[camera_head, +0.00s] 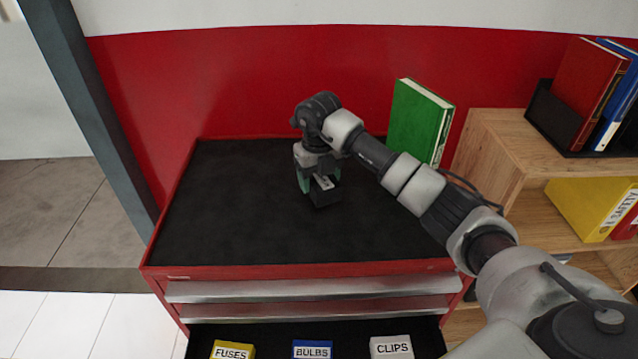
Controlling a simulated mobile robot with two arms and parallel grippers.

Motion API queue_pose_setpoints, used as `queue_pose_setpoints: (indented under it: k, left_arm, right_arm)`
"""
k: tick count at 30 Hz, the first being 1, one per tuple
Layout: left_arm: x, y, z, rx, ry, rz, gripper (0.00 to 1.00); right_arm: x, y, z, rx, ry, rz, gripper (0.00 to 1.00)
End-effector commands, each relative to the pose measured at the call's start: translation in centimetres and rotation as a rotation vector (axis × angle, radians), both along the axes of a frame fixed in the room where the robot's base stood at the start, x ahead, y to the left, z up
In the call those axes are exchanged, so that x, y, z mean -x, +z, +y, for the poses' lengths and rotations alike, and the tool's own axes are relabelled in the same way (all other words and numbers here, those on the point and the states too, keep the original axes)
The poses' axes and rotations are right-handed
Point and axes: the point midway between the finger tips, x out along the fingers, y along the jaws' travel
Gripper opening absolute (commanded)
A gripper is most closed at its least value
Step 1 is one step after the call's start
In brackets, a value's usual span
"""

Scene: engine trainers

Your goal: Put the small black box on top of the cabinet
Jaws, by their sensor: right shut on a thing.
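The red cabinet (225,228) has a flat black top and stands against the red wall. My right gripper (322,190) reaches over the cabinet top from the right, pointing down. It is shut on the small black box (325,197), which is at or just above the black top. Dark on dark, I cannot tell whether the box touches the surface. The gripper hides part of the box. My left gripper is not in view.
A green book (418,120) stands at the cabinet top's back right. An open drawer below holds boxes labelled FUSES (232,350), BULBS (312,349) and CLIPS (391,347). A wooden shelf (510,140) with binders is at right. The top's left side is clear.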

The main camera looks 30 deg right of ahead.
Motion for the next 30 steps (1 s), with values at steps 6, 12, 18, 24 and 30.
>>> queue_pose_setpoints:
  k: [6, 12, 18, 24, 30]
  left_arm:
    - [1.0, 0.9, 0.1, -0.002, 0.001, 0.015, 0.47]
    - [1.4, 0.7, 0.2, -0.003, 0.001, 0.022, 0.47]
    - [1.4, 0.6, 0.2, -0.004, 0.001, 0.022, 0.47]
    - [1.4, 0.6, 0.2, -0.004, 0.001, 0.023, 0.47]
    - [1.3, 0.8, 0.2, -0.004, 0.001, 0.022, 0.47]
  right_arm:
    - [0.0, -2.6, 0.0, 0.000, 0.000, 0.002, 0.38]
    - [0.0, -2.6, 0.0, 0.001, 0.000, 0.000, 0.38]
    - [0.0, -2.9, -0.1, 0.001, 0.000, 0.000, 0.76]
    - [0.0, -2.9, -0.1, 0.001, 0.000, 0.001, 0.89]
    - [0.0, -2.5, 0.0, 0.000, 0.000, 0.001, 0.89]
